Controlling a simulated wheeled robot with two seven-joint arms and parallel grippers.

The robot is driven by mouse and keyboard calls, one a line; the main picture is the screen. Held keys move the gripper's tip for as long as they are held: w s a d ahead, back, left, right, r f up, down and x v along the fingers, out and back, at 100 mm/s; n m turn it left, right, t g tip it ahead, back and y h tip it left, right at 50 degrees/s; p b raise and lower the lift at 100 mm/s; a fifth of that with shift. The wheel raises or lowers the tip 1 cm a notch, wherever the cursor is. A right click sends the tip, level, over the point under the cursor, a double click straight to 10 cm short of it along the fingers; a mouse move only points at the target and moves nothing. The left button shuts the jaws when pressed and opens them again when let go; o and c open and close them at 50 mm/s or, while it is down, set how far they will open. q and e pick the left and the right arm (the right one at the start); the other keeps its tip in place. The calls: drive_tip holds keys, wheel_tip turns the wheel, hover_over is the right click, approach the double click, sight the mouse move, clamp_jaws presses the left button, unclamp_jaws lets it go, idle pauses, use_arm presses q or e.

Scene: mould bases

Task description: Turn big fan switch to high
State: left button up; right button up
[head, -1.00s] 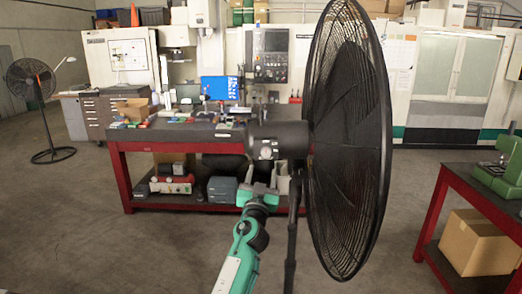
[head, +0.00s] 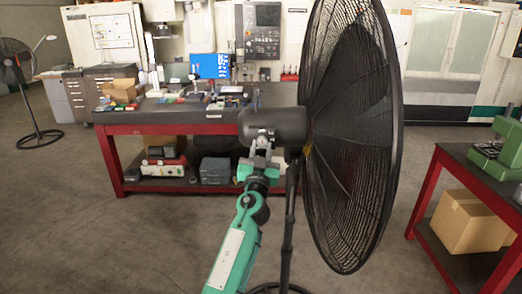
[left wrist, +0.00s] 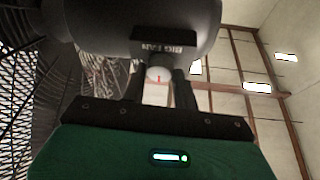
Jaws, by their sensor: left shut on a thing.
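The big fan (head: 350,130) stands in the middle of the head view, its black motor housing (head: 272,124) to the left of its round cage. My left gripper (head: 262,150) reaches up to the underside of this housing. In the left wrist view the housing (left wrist: 150,22) bears a "BIG FAN" label, and below it is a pale round switch knob (left wrist: 158,74) with a small, roughly upright red mark. The two dark fingers of my left gripper (left wrist: 159,85) are on either side of the knob, shut on it. The switch's setting marks cannot be read. My right gripper is out of view.
A red-framed workbench (head: 180,128) with tools stands behind the fan. Another red-framed table (head: 455,165) with a green machine (head: 497,150) stands at right, a cardboard box (head: 472,222) below it. A smaller fan (head: 20,70) stands far left. Floor at front left is clear.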

use_arm(q)
drive_tip(key=shift+r+m+h+p, duration=0.1)
drive_tip(key=shift+m+h+p, duration=0.3)
drive_tip(key=shift+m+p, duration=0.25)
drive_tip(key=m+h+p, duration=0.1)
drive_tip(key=m+p, duration=0.1)
drive_tip(key=m+g+h+p, duration=0.1)
drive_tip(key=m+p, duration=0.2)
drive_tip(key=m+g+h+p, duration=0.1)
drive_tip(key=m+p, duration=0.1)
drive_tip(key=shift+a+r+m, duration=0.25)
drive_tip(key=shift+a+r, duration=0.05)
drive_tip(key=shift+a, duration=0.05)
drive_tip(key=shift+m+p, duration=0.45)
drive_tip(key=shift+m, duration=0.15)
drive_tip(key=shift+a+m+g+h, duration=0.1)
drive_tip(key=shift+m+g+h, duration=0.2)
drive_tip(key=shift+m+g, duration=0.55)
drive_tip(key=m+g, duration=0.1)
drive_tip(key=m, duration=0.2)
drive_tip(key=m+g, duration=0.1)
drive_tip(key=m, duration=0.3)
drive_tip(key=shift+r+p, duration=0.2)
drive_tip(key=shift+p, duration=0.1)
drive_tip(key=shift+c, duration=0.2)
drive_tip(key=shift+m+g+y, duration=0.4)
drive_tip(key=shift+m+g, duration=0.05)
drive_tip(key=shift+m, duration=0.3)
